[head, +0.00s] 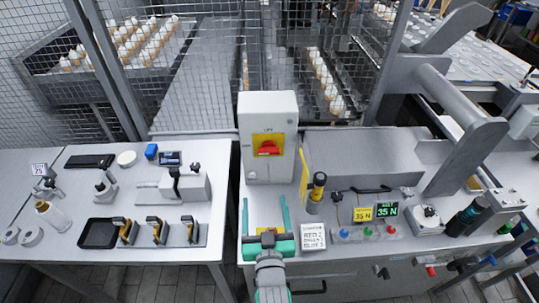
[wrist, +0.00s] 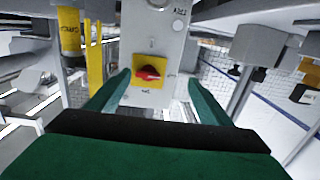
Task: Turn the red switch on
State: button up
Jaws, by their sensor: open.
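The red switch (head: 268,148) is a rotary knob on a yellow plate (head: 260,136) on the front of an upright light-grey box (head: 267,108). Small lettering that looks like OFF stands above the knob. In the head view the knob's handle lies roughly level. My green gripper (head: 265,200) is in front of and below the box, its two fingers apart and empty, pointing toward it. In the wrist view, which looks upside down, the red switch (wrist: 149,73) shows between the spread fingers (wrist: 158,77), with a gap still between them and the knob.
A black-and-yellow cylinder (head: 316,190) and a yellow strip (head: 304,176) stand close right of the box. A white label block (head: 313,237) lies near my gripper's right side. Small displays (head: 387,209) and coloured buttons sit farther right. A second table (head: 75,270) stands left across a gap.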

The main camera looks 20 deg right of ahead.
send_near(269, 153)
jog(key=s+a, duration=0.1)
jog(key=s, duration=0.1)
jog(key=shift+m+h, duration=0.3)
jog(key=shift+h, duration=0.1)
jog(key=x, duration=1.1)
jog(key=shift+w, duration=0.15)
jog(key=c, duration=1)
